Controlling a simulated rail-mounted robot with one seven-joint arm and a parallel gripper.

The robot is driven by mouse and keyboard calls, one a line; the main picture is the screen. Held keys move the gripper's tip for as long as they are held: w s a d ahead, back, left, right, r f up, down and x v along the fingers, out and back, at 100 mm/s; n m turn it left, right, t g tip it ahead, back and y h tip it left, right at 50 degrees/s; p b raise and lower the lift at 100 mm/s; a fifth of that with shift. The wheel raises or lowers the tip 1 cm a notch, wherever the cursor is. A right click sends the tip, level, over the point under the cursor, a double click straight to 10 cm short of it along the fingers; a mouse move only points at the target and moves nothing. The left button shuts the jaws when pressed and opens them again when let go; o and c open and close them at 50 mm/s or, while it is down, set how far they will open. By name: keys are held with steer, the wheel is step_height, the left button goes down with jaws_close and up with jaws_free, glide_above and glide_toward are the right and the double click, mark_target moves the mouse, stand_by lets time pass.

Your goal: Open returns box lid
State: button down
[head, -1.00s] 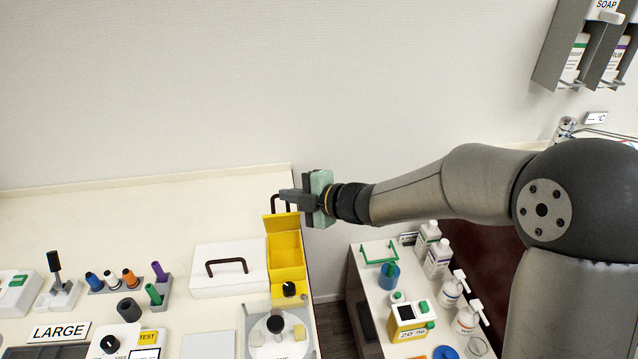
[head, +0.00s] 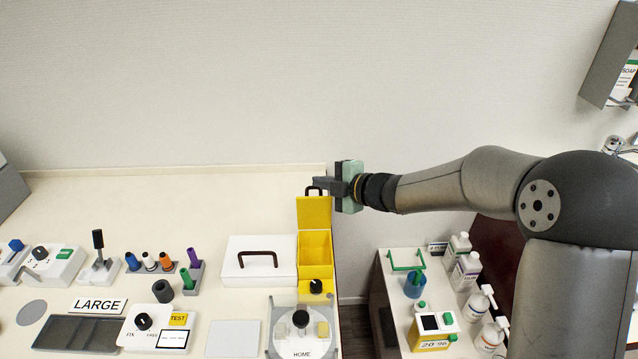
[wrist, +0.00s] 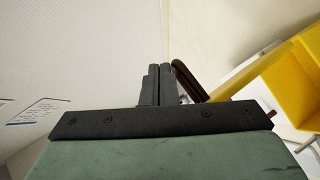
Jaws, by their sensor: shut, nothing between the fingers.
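A yellow box (head: 315,246) stands at the right end of the counter; I take it for the returns box, though no label is readable. Its lid (head: 314,212) is raised at the back edge, and the interior shows empty. A dark handle (head: 312,190) is on the lid's far side; it also shows in the wrist view (wrist: 188,79), beside the yellow lid (wrist: 247,82). My gripper (head: 321,185) is at the lid's top edge, by the handle. Its fingers (wrist: 158,68) are together and hold nothing. I cannot tell whether they touch the handle or lid.
A white box (head: 260,273) with a dark handle adjoins the yellow box on the left. A black knob (head: 316,286) sits in front. A wall rises close behind. A lower side counter (head: 398,290) with bottles stands right, across a gap. The back left counter is clear.

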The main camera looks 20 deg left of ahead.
steer(key=s+d+r, duration=0.3)
steer(key=d+r, duration=0.6)
steer(key=d, duration=0.1)
steer(key=w+d+m+t+h, duration=0.3)
steer(key=d+m+t+h, duration=0.55)
steer(key=d+m, duration=0.8)
steer(key=s+d+f+m+g+h, duration=0.3)
steer(key=s+d, duration=0.4)
steer(key=d, duration=0.1)
steer(key=s+d+f+m+g+h, duration=0.3)
steer(key=s+d+m+h, duration=0.1)
steer(key=s+d, duration=0.25)
steer(key=s+f+m+g+y, duration=0.1)
steer(key=s+f+m+g, duration=0.1)
steer(key=s, duration=0.5)
steer(key=s+f+m+g+y, duration=0.1)
steer(key=s+f+m+g, duration=0.1)
steer(key=s, duration=0.6)
steer(key=shift+s+f+m+g, duration=0.2)
steer(key=shift+f+m+g, duration=0.15)
steer(key=shift+m+g, duration=0.4)
